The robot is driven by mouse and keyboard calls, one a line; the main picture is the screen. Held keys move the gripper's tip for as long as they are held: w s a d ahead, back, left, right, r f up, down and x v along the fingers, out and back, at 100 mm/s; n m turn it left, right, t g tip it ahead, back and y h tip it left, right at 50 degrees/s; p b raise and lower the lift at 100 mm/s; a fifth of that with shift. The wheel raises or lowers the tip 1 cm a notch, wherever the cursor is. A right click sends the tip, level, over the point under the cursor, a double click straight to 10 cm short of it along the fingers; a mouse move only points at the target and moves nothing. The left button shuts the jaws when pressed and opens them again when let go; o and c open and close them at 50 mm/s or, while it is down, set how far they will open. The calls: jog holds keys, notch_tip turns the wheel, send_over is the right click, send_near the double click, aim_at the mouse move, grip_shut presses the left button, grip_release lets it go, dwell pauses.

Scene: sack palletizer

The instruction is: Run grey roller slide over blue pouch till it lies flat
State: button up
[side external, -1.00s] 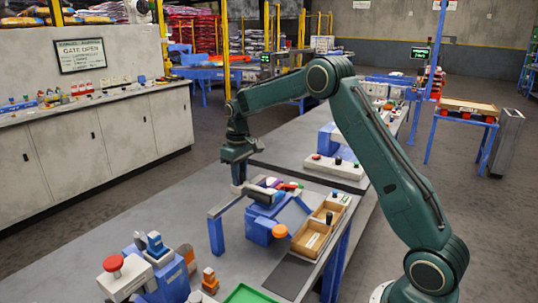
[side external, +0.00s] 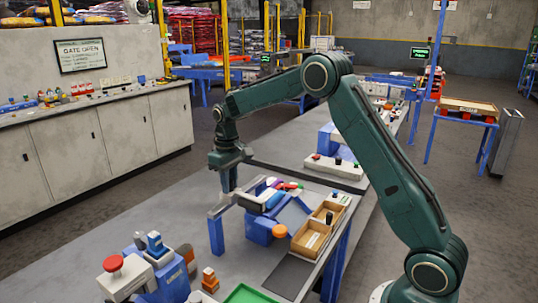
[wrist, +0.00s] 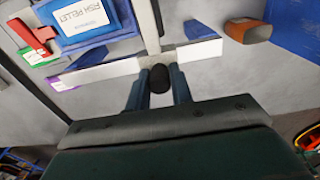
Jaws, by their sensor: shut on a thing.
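The blue pouch (wrist: 122,14), with a white label reading FISH PELLET, lies at upper left in the wrist view. In the side view, what looks like the pouch is a small blue patch (side external: 273,198) on the blue stand. The grey roller slide (wrist: 112,71) is a pale bar across the wrist view, beside the pouch's near end. It also shows in the side view (side external: 250,202). The roller's underside is hidden.
An orange cylinder (wrist: 250,30) sits right of the slide in the wrist view, and a red part (wrist: 30,38) at far left. Brown trays (side external: 310,238) stand right of the stand. A red button box (side external: 113,264) is at lower left. Bare grey table lies left of the stand.

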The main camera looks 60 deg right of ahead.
jog(key=shift+s+a+f, duration=0.1)
jog(key=shift+a+f, duration=0.15)
jog(key=shift+a, duration=0.45)
jog(key=shift+s+a+f, duration=0.1)
jog(key=shift+a+f, duration=0.1)
jog(key=shift+a, duration=0.45)
jog(key=o, duration=0.9)
jog(key=shift+o, duration=0.4)
jog(key=shift+a, duration=0.1)
jog(key=shift+o, duration=0.5)
jog(key=shift+r, duration=0.2)
jog(key=shift+w+r, duration=0.1)
jog(key=shift+r, duration=1.9)
jog(key=shift+r, duration=0.3)
